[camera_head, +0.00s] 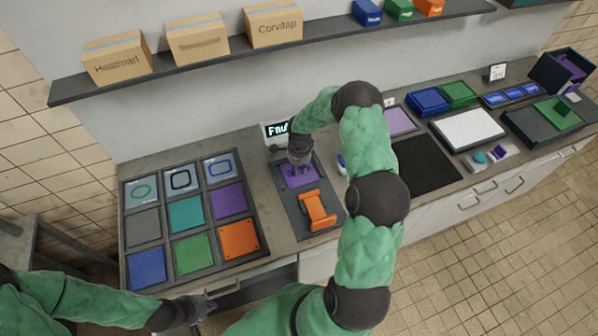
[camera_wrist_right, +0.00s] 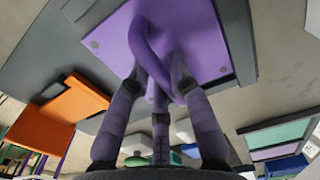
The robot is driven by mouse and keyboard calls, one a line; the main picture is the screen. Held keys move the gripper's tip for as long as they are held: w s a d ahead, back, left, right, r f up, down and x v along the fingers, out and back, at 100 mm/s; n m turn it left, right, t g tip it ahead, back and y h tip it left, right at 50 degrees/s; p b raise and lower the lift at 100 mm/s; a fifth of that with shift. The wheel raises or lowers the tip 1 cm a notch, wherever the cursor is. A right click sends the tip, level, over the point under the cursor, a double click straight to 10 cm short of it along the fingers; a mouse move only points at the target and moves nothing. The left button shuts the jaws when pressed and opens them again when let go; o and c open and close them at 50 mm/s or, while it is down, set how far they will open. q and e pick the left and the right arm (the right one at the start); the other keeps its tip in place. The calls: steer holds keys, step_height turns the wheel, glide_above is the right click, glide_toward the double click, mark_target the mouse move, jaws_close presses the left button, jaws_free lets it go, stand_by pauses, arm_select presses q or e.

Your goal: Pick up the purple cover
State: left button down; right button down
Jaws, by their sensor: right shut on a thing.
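The purple cover (camera_head: 300,178) is a flat square plate on the dark board (camera_head: 290,217) in the middle of the counter. In the right wrist view the purple cover (camera_wrist_right: 205,25) shows a curved loop handle (camera_wrist_right: 145,45). My right gripper (camera_head: 299,158) reaches down over the cover from above. In the right wrist view the right gripper's fingers (camera_wrist_right: 158,85) are closed around the handle. Whether the cover is clear of the board cannot be told. My left gripper (camera_head: 203,306) is empty near the counter's front edge; its fingers are too small to judge.
An orange clamp-like piece (camera_head: 318,211) sits in front of the cover on the same board. A tray of coloured square tiles (camera_head: 192,222) stands to the left. A small display (camera_head: 277,131) is behind. A black mat (camera_head: 424,164) lies to the right, and a shelf (camera_head: 110,84) with boxes hangs above.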

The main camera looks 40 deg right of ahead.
mark_target(299, 167)
steer(key=shift+r, duration=0.15)
steer(key=shift+d+r, duration=0.1)
steer(key=shift+r, duration=0.25)
step_height(299, 167, up, 2)
steer(key=shift+w+r, duration=0.1)
steer(key=shift+r, duration=0.1)
steer(key=s+a+r+b, duration=0.1)
steer(key=s+a+r, duration=0.8)
steer(key=a, duration=0.2)
steer(key=shift+r, duration=0.35)
steer(key=shift+d, duration=0.15)
